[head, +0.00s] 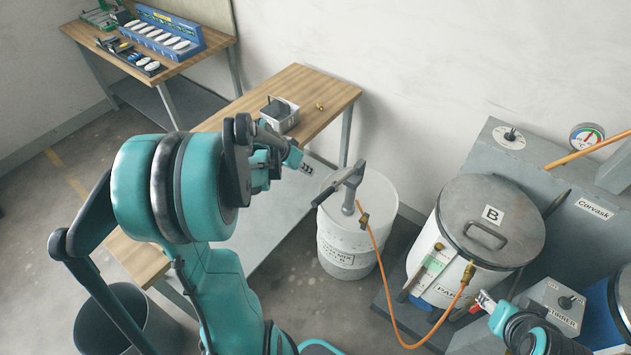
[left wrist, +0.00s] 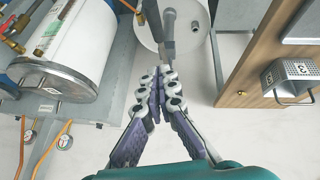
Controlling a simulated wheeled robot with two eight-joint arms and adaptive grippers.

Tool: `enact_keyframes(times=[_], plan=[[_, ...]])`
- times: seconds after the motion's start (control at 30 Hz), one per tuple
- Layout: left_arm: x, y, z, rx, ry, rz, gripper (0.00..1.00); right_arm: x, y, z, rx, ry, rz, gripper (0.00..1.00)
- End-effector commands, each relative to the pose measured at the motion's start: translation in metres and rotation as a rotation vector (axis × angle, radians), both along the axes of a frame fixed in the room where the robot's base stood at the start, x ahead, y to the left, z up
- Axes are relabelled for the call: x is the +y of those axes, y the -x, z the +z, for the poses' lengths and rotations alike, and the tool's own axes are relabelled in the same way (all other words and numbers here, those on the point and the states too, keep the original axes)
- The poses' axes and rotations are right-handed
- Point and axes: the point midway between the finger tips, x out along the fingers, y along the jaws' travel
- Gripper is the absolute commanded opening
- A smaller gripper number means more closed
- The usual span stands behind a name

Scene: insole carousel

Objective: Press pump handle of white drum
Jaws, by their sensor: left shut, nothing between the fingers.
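The white drum (head: 345,235) stands on the floor beside the wooden bench. Its grey pump handle (head: 340,184) rises above the lid as a slanted bar. My left gripper (head: 307,169) is shut and empty, just left of the handle in the head view, with a small gap in the picture. In the left wrist view the shut fingertips (left wrist: 157,74) point toward the pump handle (left wrist: 153,22) and the drum's lid (left wrist: 198,20); contact cannot be told. My right gripper (head: 484,300) is at the lower right, small, and its jaws are unclear.
An orange hose (head: 384,275) runs from the drum's pump. A lidded tank marked B (head: 450,260) stands at the right beside a grey cabinet (head: 590,225). The wooden bench (head: 325,95) carries a small metal bin (head: 279,120). Another bench (head: 215,42) holds a blue rack.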

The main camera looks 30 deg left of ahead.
Motion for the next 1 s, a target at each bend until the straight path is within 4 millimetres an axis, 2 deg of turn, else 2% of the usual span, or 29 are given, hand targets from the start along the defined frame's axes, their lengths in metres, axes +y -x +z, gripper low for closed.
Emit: enact_keyframes(times=[0.47, 0.6, 0.8, 1.0], plan=[[-0.017, -0.047, -0.080, 0.001, 0.000, -0.002, 0.00, 0.000, 0.000, -0.021, 0.000, 0.000, 0.000, 0.45], [-0.021, -0.043, -0.101, 0.000, 0.000, 0.000, 0.00, 0.000, 0.000, -0.026, 0.000, 0.000, 0.000, 0.45], [-0.024, -0.038, -0.116, 0.000, 0.000, 0.000, 0.00, 0.000, 0.000, -0.029, 0.000, 0.000, 0.000, 0.45], [-0.024, -0.037, -0.118, 0.000, 0.000, 0.000, 0.00, 0.000, 0.000, -0.029, 0.000, 0.000, 0.000, 0.45]])
